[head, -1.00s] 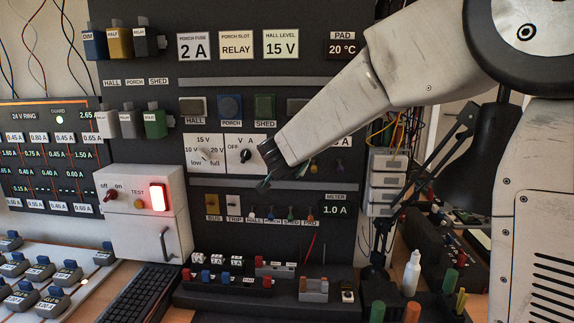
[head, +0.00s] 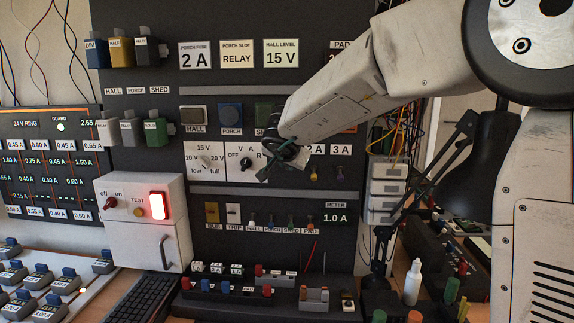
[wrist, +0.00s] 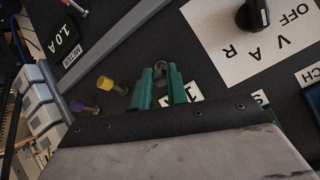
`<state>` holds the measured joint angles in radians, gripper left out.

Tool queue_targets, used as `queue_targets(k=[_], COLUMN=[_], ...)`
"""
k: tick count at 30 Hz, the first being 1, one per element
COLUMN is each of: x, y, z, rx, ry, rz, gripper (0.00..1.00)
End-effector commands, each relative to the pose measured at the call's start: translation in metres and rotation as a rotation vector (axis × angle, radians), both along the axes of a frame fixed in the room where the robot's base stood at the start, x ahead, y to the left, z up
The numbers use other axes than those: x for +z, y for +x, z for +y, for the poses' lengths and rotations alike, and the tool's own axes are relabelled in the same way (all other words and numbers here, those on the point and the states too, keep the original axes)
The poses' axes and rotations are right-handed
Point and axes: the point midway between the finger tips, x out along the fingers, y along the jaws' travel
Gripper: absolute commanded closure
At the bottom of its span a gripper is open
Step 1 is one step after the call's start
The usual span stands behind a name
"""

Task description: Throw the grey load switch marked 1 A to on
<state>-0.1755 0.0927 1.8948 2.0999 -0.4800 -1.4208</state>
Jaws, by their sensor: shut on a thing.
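The grey load switch (wrist: 161,69) shows in the wrist view as a small lever with a round tip on the dark panel. My gripper (wrist: 159,85) has its two green fingers on either side of this lever and is shut on it. A white label with a 1 (wrist: 184,97) lies just beside the fingers, partly covered. In the head view my gripper (head: 280,170) is against the panel, right of the V A R dial, and hides the grey switch. Whether the lever stands at on or off cannot be told.
The yellow switch (wrist: 111,84) and the purple switch (wrist: 84,107) stand close beside my gripper. The black dial (wrist: 253,14) on its white plate is on the other side. A grey rail (head: 270,192) runs below, and the meter (head: 336,218) reads 1.0 A.

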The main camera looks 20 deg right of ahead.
Motion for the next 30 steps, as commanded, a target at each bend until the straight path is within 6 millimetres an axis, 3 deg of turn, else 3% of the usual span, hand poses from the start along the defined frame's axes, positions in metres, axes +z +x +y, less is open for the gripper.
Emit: queue_targets(k=[6,7,9,20,30], x=[0.002,0.002,0.002,0.004,0.036], y=[0.001,0.001,0.001,-0.004,-0.046], z=[0.000,0.000,0.000,0.002,0.017], rx=[0.001,0.001,0.000,0.002,0.002], ry=[0.000,0.000,0.000,0.000,0.001], rz=[-0.004,-0.004,-0.004,-0.003,-0.005], gripper=[1.00,0.82,0.63,0.63,0.63])
